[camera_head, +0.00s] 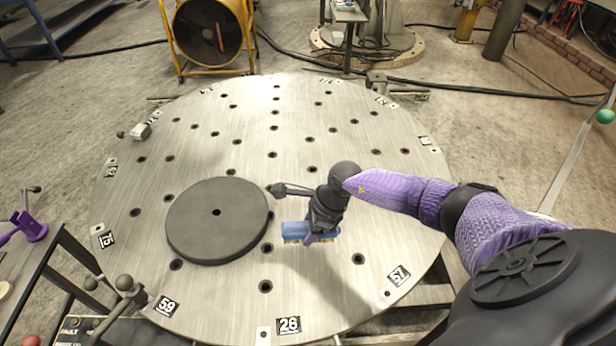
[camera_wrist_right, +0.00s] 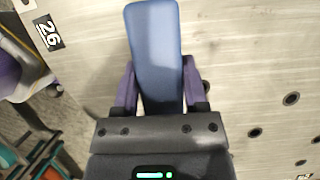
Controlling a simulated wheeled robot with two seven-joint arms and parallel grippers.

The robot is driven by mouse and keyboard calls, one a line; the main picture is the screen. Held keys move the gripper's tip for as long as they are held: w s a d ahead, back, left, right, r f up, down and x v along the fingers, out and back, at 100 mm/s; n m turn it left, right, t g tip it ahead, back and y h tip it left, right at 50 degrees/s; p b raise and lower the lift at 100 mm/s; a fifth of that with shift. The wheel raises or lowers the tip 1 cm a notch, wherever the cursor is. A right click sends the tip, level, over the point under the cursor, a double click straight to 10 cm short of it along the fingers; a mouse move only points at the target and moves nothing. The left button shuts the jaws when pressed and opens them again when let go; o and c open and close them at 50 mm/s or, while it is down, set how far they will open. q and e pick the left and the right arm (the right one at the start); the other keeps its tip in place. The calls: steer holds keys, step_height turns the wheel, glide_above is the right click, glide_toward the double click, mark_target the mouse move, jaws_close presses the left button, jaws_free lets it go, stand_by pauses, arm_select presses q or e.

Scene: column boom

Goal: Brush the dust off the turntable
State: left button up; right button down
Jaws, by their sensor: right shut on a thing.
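The turntable (camera_head: 310,185) is a large round brushed-metal plate with several dark holes and number labels around its rim. My right gripper (camera_head: 312,234) is shut on a brush with a blue body (camera_head: 294,230) and short tan bristles. The brush is over the plate just right of the dark disc; I cannot tell whether its bristles touch the metal. In the right wrist view, the blue brush (camera_wrist_right: 155,45) sits between the purple fingers of the gripper (camera_wrist_right: 158,85). I cannot make out dust on the plate. My left gripper is not in view.
A thick dark round disc (camera_head: 217,222) lies on the plate's left half. A small block (camera_head: 140,131) sits at the left rim. A ball-topped handle (camera_head: 125,284) stands at the front left. A yellow-framed fan (camera_head: 208,33) stands behind. The plate's far half is mostly clear.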

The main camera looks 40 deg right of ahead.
steer(key=shift+r+p, duration=0.55)
steer(key=shift+r, duration=0.55)
